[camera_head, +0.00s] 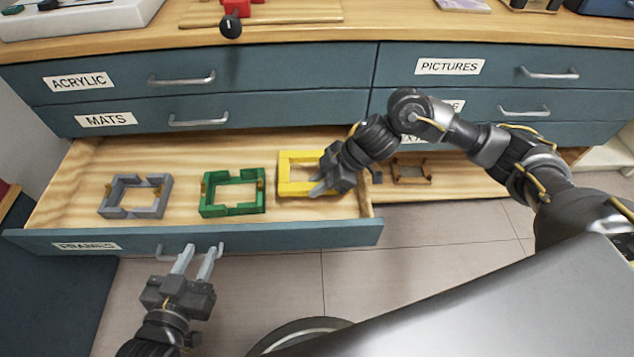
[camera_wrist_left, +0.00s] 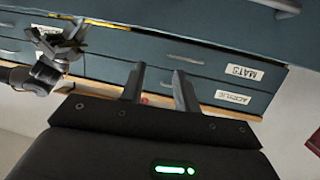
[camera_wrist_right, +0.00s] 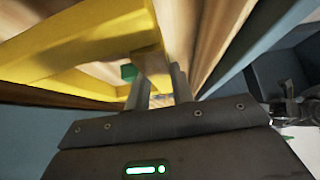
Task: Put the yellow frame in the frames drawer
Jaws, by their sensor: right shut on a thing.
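The yellow frame (camera_head: 299,157) is a square frame inside the open frames drawer (camera_head: 200,238), at its right end. My right gripper (camera_head: 322,188) is shut on the frame's right side. The right wrist view shows the yellow frame (camera_wrist_right: 95,40) with one side between the fingers; I cannot tell whether its underside touches the drawer floor. The drawer front carries a FRAMES label. My left gripper (camera_head: 196,264) is open and empty, with its fingers close to the drawer's handle (camera_head: 212,250). The left wrist view shows nothing between its fingers (camera_wrist_left: 158,88).
A grey frame (camera_head: 135,195) and a green frame (camera_head: 233,192) lie in the drawer left of the yellow one. A small brown frame (camera_head: 411,171) lies in the neighbouring open drawer at right. Closed drawers labelled ACRYLIC, MATS and PICTURES are above.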

